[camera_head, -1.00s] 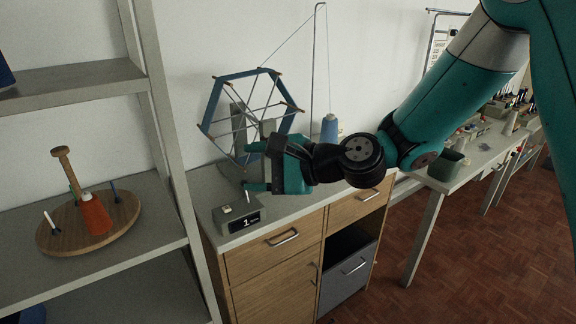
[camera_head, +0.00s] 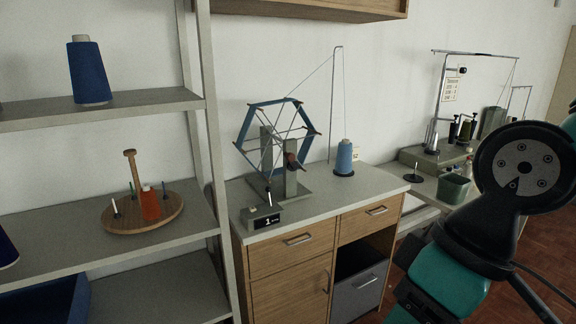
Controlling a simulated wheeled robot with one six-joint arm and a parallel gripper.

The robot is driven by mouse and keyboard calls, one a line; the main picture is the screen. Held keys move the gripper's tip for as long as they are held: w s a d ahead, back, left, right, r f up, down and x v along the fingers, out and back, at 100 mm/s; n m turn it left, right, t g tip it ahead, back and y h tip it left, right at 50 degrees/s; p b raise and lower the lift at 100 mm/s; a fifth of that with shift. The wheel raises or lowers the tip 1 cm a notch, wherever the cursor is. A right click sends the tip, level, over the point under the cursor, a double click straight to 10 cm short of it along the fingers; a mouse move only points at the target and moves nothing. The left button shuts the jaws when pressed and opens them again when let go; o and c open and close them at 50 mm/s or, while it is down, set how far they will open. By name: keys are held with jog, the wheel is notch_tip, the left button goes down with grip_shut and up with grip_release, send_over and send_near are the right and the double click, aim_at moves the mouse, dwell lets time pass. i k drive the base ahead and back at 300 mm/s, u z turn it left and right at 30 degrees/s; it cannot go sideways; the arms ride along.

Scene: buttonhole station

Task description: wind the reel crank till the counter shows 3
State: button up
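The reel (camera_head: 276,136) is a blue hexagonal frame with thin spokes on a grey-green stand (camera_head: 291,180), on the cabinet top. A crank with a reddish-brown grip (camera_head: 293,161) shows at its hub. The counter (camera_head: 262,217) is a small grey box at the front left of the top, and its dark display reads 1. A blue thread cone (camera_head: 344,158) stands to the right of the reel, beside a tall thin guide rod. My arm is folded at the lower right, well apart from the reel. My gripper's fingers are not visible.
The cabinet top (camera_head: 375,181) is clear right of the cone. A grey shelf unit (camera_head: 215,150) stands close on the left, with a wooden spool board (camera_head: 163,222). A wall cupboard (camera_head: 330,8) hangs above. A bench with a green bin (camera_head: 453,188) stands right.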

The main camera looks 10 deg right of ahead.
aim_at(293, 164)
jog(key=u, duration=0.15)
jog(key=i, duration=1.1)
jog(key=z, duration=0.5)
